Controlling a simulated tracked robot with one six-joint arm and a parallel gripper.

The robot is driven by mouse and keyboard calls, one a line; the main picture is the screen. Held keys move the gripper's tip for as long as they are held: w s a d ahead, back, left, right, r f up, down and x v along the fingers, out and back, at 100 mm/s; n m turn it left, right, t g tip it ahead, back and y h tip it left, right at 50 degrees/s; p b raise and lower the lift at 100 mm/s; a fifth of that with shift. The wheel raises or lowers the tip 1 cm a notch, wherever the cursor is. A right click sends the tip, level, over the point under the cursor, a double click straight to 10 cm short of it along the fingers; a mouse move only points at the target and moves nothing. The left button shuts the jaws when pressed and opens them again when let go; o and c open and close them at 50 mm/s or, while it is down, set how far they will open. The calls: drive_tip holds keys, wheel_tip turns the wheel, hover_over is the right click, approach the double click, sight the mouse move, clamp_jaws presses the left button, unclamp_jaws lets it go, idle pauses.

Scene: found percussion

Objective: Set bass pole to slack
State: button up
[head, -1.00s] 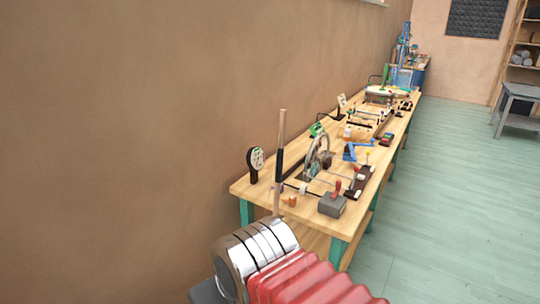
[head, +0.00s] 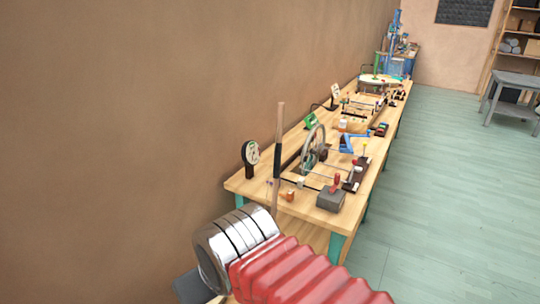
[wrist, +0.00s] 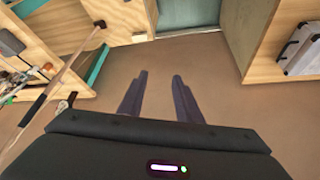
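The bass pole (head: 278,150) is a thin wooden pole with a black grip section in its middle. In the head view it stands near the front end of the workbench, almost upright with its top a little to the right. Its lower end is hidden behind the red and silver body in the foreground.
A long wooden workbench (head: 322,214) runs along the wall, carrying a spoked wheel (head: 313,148), a round dial (head: 251,153) and a grey box (head: 331,199). The floor (head: 440,190) right of the bench is clear.

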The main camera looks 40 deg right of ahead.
drive_tip(key=shift+o, duration=0.7)
drive_tip(key=w+d+m+t+y, duration=0.1)
drive_tip(key=w+d+m+y, duration=0.4)
drive_tip(key=w+m, duration=0.5)
drive_tip(key=w+d+m+t+y, duration=0.1)
drive_tip(key=w+d+m+y, duration=0.2)
drive_tip(key=w+d+m, duration=0.65)
drive_tip(key=w+d+f+m+t+h, duration=0.1)
drive_tip(key=d+m+t, duration=0.4)
drive_tip(key=d, duration=1.1)
drive_tip(key=w+d+f+m+t+h, duration=0.2)
drive_tip(key=d+f+m+t+h, duration=0.1)
drive_tip(key=d+m, duration=0.8)
drive_tip(key=d+t+h, duration=0.1)
drive_tip(key=d+t, duration=0.1)
drive_tip(key=d, duration=0.3)
drive_tip(key=shift+d, duration=0.15)
drive_tip(key=shift+w+f, duration=0.1)
drive_tip(key=shift+w, duration=0.15)
drive_tip(key=w+a, duration=0.2)
drive_tip(key=w, duration=1.1)
drive_tip(key=shift+w, duration=0.25)
